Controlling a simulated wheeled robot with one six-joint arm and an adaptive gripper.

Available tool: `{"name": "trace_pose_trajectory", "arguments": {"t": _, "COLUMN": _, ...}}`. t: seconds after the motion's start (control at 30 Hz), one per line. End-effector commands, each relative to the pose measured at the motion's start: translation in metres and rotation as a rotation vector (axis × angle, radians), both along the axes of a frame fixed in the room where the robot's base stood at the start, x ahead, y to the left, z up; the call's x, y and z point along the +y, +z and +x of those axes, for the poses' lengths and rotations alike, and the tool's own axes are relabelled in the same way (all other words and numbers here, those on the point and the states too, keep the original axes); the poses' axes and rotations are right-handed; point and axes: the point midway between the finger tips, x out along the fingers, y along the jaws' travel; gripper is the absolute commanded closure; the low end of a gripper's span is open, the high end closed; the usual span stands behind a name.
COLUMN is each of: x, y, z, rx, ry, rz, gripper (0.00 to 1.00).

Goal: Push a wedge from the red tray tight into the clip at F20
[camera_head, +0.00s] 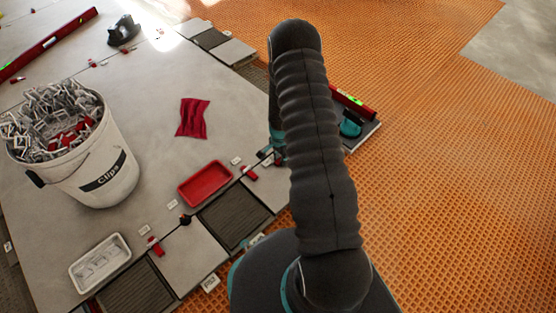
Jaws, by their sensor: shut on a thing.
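The red tray (205,183) lies on the large grey tile and looks empty. My gripper (271,153) shows only in part at the left edge of my arm, low over the tile edge; its jaws are shut on a wedge that my arm mostly hides. A red wedge (250,173) sits at the joint just below and left of my gripper. Another red wedge (155,245) sits farther along the joint at lower left. Small white labels (172,204) stand along the joint, too small to read, so I cannot tell which clip is F20.
A white bucket of clips (108,178) stands at left, with a white tray (99,264) in front of it. A red cloth (193,118) lies on the tile. A red level (352,102) lies behind my arm. Orange matting (460,180) is clear at right.

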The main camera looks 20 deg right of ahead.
Motion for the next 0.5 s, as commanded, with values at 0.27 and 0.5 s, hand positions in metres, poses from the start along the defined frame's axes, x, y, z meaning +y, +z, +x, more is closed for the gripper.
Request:
{"name": "trace_pose_trajectory", "arguments": {"t": 0.27, "x": -0.0034, "y": 0.0000, "z": 0.0012, "rx": 0.000, "ry": -0.001, "rz": 0.000, "gripper": 0.94}}
{"name": "trace_pose_trajectory", "arguments": {"t": 0.5, "x": -0.0064, "y": 0.0002, "z": 0.0025, "rx": -0.001, "ry": -0.001, "rz": -0.001, "gripper": 0.94}}
